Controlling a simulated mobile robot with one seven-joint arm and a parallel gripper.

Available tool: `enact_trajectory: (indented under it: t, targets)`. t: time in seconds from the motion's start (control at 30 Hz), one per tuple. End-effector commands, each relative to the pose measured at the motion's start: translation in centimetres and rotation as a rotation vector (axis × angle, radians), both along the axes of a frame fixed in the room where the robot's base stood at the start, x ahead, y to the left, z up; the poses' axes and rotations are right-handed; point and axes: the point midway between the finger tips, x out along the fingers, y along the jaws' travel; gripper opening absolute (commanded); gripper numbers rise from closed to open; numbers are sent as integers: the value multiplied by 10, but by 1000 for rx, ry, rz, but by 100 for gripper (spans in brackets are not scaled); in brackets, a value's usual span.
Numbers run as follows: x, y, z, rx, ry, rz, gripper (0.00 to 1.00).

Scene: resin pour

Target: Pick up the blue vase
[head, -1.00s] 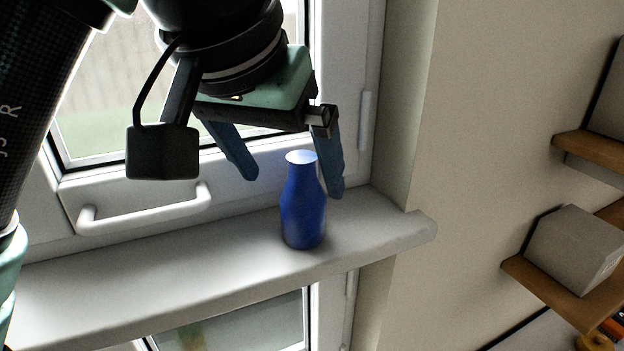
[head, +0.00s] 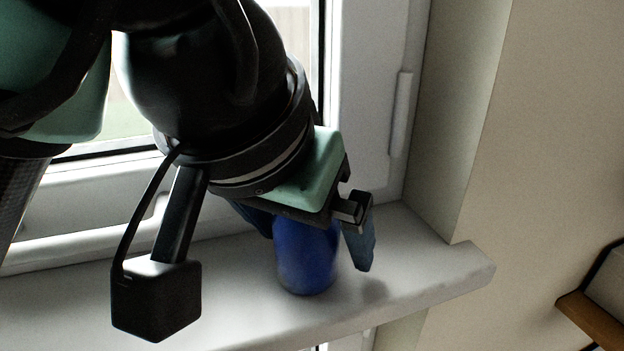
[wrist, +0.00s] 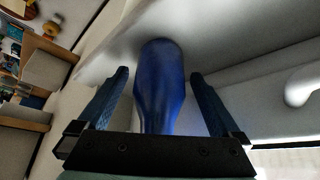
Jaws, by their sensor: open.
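The blue vase (head: 306,262) stands upright on the white window sill (head: 405,262). In the head view my gripper hides its upper part. In the wrist view the vase (wrist: 160,92) sits between the two fingers of my gripper (wrist: 160,82), with a gap showing on each side. My gripper is open and comes down over the vase from above. In the head view the right finger shows beside the vase, and the left finger is mostly hidden behind my wrist and the vase.
The window frame (head: 365,130) rises right behind the sill. A white window handle (wrist: 301,86) shows in the wrist view. The wall is to the right, with a wooden shelf (head: 592,322) at the lower right. The sill's right end is clear.

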Motion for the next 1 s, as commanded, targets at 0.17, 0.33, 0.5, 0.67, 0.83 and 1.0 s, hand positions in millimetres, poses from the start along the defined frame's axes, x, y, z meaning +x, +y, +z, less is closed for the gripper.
enact_trajectory:
  t: [0.17,0.33,0.5,0.67,0.83,1.0]
  targets:
    - [0,0,1,0,0,0,100]
    - [0,0,1,0,0,0,73]
    - [0,0,1,0,0,0,42]
    - [0,0,1,0,0,0,14]
    - [0,0,1,-1,-2,0,0]
    - [0,0,2,0,-1,0,0]
